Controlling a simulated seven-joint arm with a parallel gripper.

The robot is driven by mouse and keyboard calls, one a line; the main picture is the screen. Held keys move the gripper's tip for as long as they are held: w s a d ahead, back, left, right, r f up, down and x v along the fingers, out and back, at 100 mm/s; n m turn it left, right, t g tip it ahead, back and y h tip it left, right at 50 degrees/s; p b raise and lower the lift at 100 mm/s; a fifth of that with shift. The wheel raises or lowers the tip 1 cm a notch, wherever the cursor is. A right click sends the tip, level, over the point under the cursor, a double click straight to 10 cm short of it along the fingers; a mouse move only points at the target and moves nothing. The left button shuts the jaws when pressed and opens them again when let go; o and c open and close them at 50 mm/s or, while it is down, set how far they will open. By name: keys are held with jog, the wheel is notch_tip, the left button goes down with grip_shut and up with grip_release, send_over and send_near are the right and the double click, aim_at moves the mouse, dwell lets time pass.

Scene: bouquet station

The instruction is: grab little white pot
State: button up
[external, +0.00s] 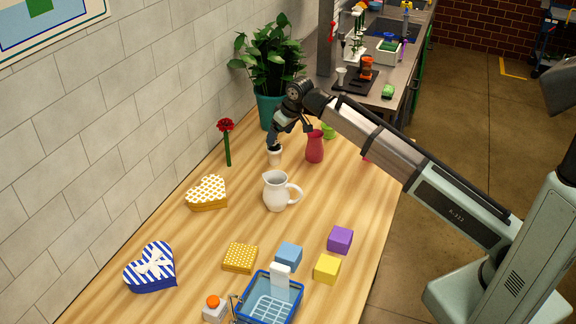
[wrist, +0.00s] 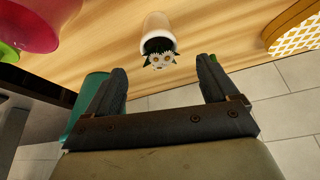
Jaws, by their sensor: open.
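The little white pot (external: 275,157) stands on the wooden table, left of the red vase and beyond the white pitcher. My gripper (external: 273,144) is at its top in the external view, partly covering it. In the wrist view the pot (wrist: 158,27) shows its dark opening with a small pale, dark-leafed thing inside. The open fingers of my gripper (wrist: 162,66) are spread, with the pot just past the tips and roughly centred between them. Nothing is held. Whether a finger touches the rim cannot be told.
The red vase (external: 315,146) stands close on the right, with a green item (external: 329,131) behind it. A large plant in a teal pot (external: 267,111) is behind. A red flower (external: 227,143) stands left. The white pitcher (external: 277,191) and yellow heart box (external: 207,195) are nearer the camera.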

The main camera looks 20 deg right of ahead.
aim_at(273, 149)
jog(key=shift+x, duration=4.8)
jog(key=shift+c, duration=0.2)
jog(key=c, duration=1.3)
